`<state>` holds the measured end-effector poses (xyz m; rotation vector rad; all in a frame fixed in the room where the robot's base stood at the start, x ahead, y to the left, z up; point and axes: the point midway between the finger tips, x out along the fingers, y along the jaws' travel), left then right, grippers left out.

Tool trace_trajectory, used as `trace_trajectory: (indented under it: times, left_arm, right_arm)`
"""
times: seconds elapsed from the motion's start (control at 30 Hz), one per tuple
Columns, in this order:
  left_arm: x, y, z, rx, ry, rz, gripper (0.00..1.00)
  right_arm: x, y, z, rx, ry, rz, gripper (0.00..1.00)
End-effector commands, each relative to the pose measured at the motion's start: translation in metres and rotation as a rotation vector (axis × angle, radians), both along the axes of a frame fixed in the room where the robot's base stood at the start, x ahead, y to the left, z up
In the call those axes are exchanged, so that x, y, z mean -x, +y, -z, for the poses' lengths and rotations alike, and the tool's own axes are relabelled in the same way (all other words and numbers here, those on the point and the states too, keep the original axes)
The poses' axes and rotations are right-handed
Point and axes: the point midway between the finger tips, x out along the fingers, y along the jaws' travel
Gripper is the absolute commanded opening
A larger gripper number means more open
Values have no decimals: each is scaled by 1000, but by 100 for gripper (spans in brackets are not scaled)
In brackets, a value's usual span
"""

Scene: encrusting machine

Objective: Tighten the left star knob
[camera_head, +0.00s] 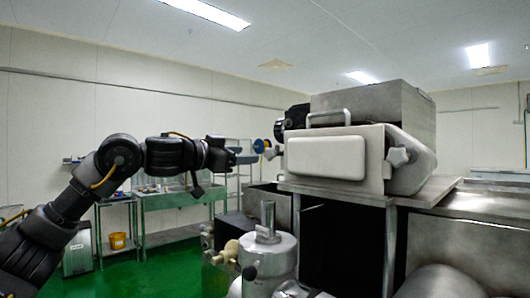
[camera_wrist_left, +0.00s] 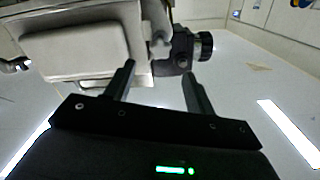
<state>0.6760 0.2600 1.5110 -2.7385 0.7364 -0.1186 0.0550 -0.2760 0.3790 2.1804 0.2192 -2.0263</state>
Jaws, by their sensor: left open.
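The left star knob (camera_head: 272,153) is a small light-grey lobed knob on the left side of the machine's metal housing (camera_head: 350,133). In the left wrist view, which is upside down, the knob (camera_wrist_left: 160,47) shows just beyond the gap between the fingertips. My left gripper (camera_head: 250,157) reaches in from the left, level with the knob and just short of it. In the wrist view the gripper (camera_wrist_left: 158,72) is open, its two dark fingers apart with nothing between them. My right gripper is not in view.
The other star knob (camera_head: 398,157) sits on the housing's right. A bar handle (camera_head: 329,118) and a black motor-like part (camera_head: 291,122) are close to the left knob. A metal cylinder (camera_head: 268,255) stands below. A green table (camera_head: 175,200) is behind my arm.

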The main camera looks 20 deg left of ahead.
Motion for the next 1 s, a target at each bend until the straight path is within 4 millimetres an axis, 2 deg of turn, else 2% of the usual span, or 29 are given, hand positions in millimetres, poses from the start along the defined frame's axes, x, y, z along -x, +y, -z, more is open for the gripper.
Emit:
trace_trajectory:
  times: [0.03,0.2,0.43,0.6,0.87,1.0]
  left_arm:
    - [-8,-5,-3,0,5,0,55]
    - [-37,-21,-4,1,4,-1,55]
    - [-65,-36,-3,0,2,-3,55]
    - [-73,-40,-1,1,0,-3,55]
    - [-74,-41,0,0,0,-3,55]
    - [-73,-41,0,0,-1,-3,38]
  right_arm:
    - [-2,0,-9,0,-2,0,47]
    - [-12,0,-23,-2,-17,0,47]
    - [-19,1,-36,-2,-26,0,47]
    - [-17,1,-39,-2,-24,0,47]
    - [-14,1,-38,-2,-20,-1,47]
    - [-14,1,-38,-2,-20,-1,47]
